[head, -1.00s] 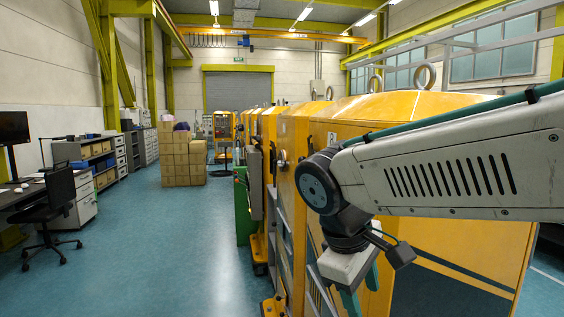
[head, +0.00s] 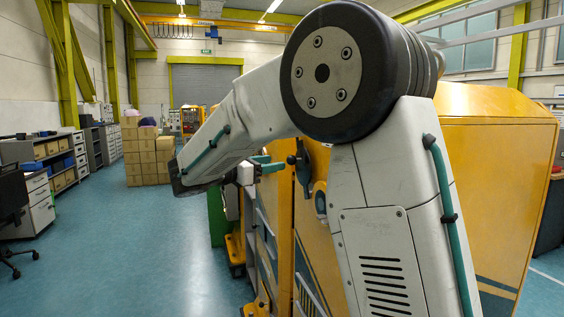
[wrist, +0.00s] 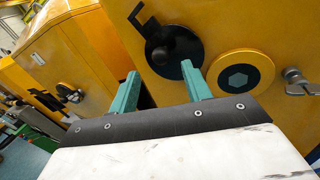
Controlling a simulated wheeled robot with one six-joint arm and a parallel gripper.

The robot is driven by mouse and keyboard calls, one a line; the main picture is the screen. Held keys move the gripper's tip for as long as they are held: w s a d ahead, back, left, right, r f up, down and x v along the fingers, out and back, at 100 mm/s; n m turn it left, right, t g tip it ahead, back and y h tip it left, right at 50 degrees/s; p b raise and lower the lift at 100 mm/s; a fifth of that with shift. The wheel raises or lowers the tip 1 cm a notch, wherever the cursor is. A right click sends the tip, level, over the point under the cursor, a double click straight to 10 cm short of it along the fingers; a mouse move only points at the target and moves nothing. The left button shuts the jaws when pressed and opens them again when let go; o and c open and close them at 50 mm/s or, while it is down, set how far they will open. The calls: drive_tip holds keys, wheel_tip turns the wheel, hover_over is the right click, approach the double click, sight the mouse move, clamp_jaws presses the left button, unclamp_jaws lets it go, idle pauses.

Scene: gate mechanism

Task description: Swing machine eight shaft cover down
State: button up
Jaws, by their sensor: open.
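The yellow machine front (wrist: 215,25) fills much of the wrist view. On it is a black round disc (wrist: 192,52) with a dark round knob at its middle. I cannot tell for certain which part is the shaft cover. My gripper (wrist: 160,72) is open, its green fingers pointing at the machine; the right fingertip overlaps the black disc's lower edge in the picture. Contact cannot be told. In the head view my gripper (head: 272,163) is beside the machine face, with nothing visible in it.
A metal latch handle (wrist: 298,82) sits right of the discs. Another yellow machine (wrist: 62,48) with its own round fitting stands to the left. In the head view, cardboard boxes (head: 140,152) and shelves (head: 52,160) stand left; the blue floor (head: 130,250) between is clear.

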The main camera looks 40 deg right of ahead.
sight(296, 167)
drive_tip(key=d, duration=0.5)
drive_tip(key=shift+d, duration=0.2)
clamp_jaws()
